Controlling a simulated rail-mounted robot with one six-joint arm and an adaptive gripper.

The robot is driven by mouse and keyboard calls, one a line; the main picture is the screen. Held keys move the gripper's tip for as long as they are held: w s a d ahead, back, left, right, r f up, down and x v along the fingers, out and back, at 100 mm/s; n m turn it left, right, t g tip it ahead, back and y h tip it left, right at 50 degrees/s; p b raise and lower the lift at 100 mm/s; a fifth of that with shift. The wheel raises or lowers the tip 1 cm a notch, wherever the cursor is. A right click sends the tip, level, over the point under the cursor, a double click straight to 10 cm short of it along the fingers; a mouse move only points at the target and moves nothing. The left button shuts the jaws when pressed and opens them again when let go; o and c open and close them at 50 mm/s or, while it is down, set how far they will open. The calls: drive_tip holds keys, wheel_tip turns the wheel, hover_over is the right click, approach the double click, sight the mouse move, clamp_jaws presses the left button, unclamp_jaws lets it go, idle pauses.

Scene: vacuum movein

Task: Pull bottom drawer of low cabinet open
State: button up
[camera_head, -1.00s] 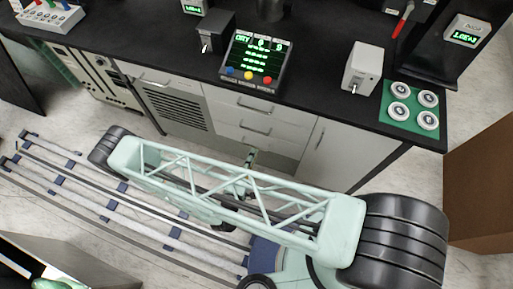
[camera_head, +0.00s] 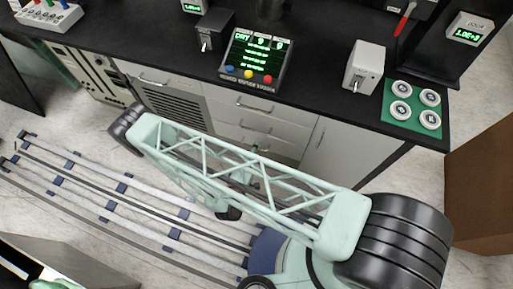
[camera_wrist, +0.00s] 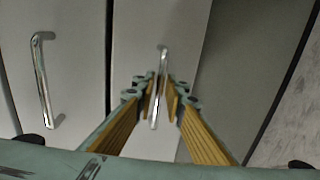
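The low cabinet (camera_head: 238,118) stands under the dark counter, with a stack of pale drawers. In the head view my arm hides most of the bottom drawer (camera_head: 283,159). In the wrist view, turned on its side, the bottom drawer front (camera_wrist: 185,35) is in the middle, with its upright-looking metal handle (camera_wrist: 161,62). My gripper (camera_wrist: 161,90) is at this handle, its fingers apart on either side of it; I cannot tell whether they touch it. In the head view the gripper (camera_head: 257,149) shows small beyond my arm. The drawer looks shut.
The drawer above (camera_wrist: 75,30) has a similar handle (camera_wrist: 42,80), left in the wrist view. A cabinet door (camera_head: 335,150) is right of the drawers. A brown box (camera_head: 485,190) stands at far right. Pale floor (camera_head: 60,115) is free in front of the cabinet.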

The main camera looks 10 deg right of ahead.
idle(0.3)
clamp_jaws()
drive_tip(key=shift+a, duration=0.1)
